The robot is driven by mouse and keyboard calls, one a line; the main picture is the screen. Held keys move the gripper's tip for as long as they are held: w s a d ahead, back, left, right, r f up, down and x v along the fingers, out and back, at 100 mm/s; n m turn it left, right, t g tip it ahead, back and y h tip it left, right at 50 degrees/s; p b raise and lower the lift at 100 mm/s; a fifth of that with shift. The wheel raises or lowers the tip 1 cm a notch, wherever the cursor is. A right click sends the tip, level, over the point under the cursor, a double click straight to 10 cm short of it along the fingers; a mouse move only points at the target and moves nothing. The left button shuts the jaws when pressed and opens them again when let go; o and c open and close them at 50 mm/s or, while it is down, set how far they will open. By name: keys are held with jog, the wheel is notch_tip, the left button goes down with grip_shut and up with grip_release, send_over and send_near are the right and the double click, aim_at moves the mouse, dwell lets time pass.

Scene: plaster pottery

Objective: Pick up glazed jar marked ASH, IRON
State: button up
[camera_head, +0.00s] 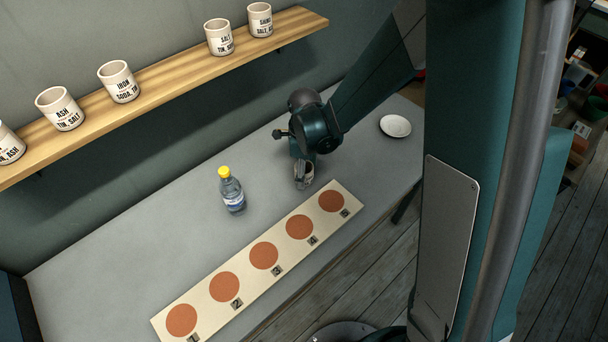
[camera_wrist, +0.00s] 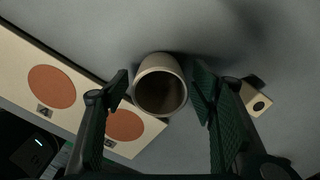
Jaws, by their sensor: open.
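A cream jar (camera_wrist: 160,66) with a brown inside stands on the grey table in the wrist view, its open mouth towards the camera. My gripper (camera_wrist: 161,82) is open, with one finger on each side of the jar. I cannot tell whether either finger touches it. In the head view my gripper (camera_head: 304,174) is low over the table, beyond the far right end of the numbered board, and largely hides the jar. No lettering on this jar is readable, so I cannot tell its mark.
A wooden shelf (camera_head: 180,83) holds several lettered jars, one reading ASH over TIN, SALT (camera_head: 60,109). A water bottle (camera_head: 232,192) stands left of my gripper. A board (camera_head: 283,268) with brown discs lies in front. A white saucer (camera_head: 395,126) is at right.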

dwell(0.4)
jog(key=c, duration=1)
jog(key=shift+r, duration=0.15)
jog(key=shift+r+p, duration=0.6)
jog(key=shift+r, duration=4.3)
